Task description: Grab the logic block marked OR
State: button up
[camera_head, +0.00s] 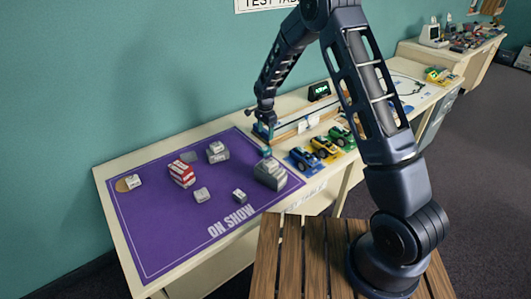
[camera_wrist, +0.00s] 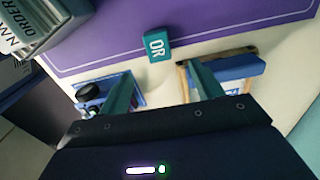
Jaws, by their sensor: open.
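The OR block (camera_wrist: 156,46) is small and teal with white letters. In the wrist view it lies at the edge of the purple mat, beyond the gap between my fingertips. My gripper (camera_wrist: 160,82) is open, its two teal fingers apart and nothing between them. In the head view my gripper (camera_head: 262,138) points down near the mat's right edge. A small teal piece just below it (camera_head: 265,151) looks like the same block; its letters are too small to read there.
The purple mat (camera_head: 150,233) holds several grey blocks and a red-striped box (camera_head: 181,173). A grey stepped block (camera_head: 270,174) stands near the OR block. Blue, yellow and green toy cars (camera_head: 302,159) and a wooden-edged track (camera_head: 290,133) are close on the right.

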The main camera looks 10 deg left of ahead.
send_over(266, 149)
jog(key=f, duration=0.5)
jog(key=shift+w+a+f, duration=0.2)
jog(key=shift+w+f, duration=0.05)
jog(key=shift+w, duration=0.1)
jog(key=shift+s+f, duration=0.2)
jog(key=shift+f, duration=2.45)
jog(key=c, duration=1.1)
